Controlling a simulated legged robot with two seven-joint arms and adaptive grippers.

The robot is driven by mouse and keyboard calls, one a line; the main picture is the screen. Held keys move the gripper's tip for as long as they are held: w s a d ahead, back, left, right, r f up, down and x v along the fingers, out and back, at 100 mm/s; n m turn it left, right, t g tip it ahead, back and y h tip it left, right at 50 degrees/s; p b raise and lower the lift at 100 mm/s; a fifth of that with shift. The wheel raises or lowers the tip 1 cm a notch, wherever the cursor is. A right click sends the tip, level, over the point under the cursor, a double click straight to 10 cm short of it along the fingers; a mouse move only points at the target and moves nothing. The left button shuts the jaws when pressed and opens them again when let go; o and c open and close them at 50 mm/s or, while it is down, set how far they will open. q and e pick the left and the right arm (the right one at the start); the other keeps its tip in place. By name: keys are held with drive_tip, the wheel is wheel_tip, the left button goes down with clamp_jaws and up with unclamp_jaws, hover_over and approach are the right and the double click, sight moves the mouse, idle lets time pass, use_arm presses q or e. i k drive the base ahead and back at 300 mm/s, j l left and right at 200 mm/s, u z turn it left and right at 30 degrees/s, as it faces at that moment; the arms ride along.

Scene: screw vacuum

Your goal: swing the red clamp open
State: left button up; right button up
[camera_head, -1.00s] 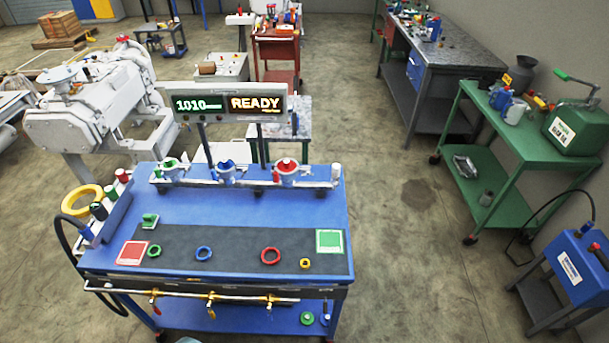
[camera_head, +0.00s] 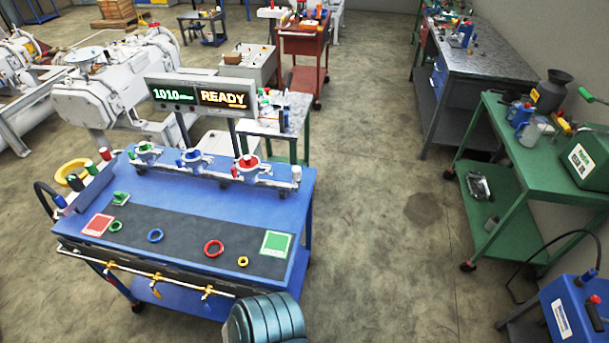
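The red clamp (camera_head: 248,162) sits at the right of three clamps on the white pipe line along the back of the blue bench (camera_head: 190,197). It is small in the picture, and I cannot make out whether its latch is open or shut. The blue clamp (camera_head: 193,156) is to its left, and the green clamp (camera_head: 146,150) is farther left. Neither of my grippers shows in the head view, and nothing is seen touching the red clamp.
Red (camera_head: 214,248), blue and green rings and a small yellow ring lie on the bench's dark mat. A display (camera_head: 202,95) reading 1010 and READY stands behind the clamps. The floor right of the bench is clear up to the green cart (camera_head: 515,207).

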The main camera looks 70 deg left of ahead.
sight(253, 171)
drive_tip(key=i+l+u, duration=0.1)
drive_tip(key=i+u, duration=0.15)
drive_tip(key=i, duration=0.15)
drive_tip(key=i+l+u, duration=0.25)
drive_tip(key=i+u, duration=0.2)
drive_tip(key=u, duration=0.3)
drive_tip(key=i+u, duration=0.2)
drive_tip(key=u, duration=0.25)
drive_tip(key=i+u, duration=0.2)
drive_tip(key=u, duration=0.3)
drive_tip(key=i+l+u, duration=0.1)
drive_tip(key=u, duration=0.35)
drive_tip(key=i+l, duration=0.05)
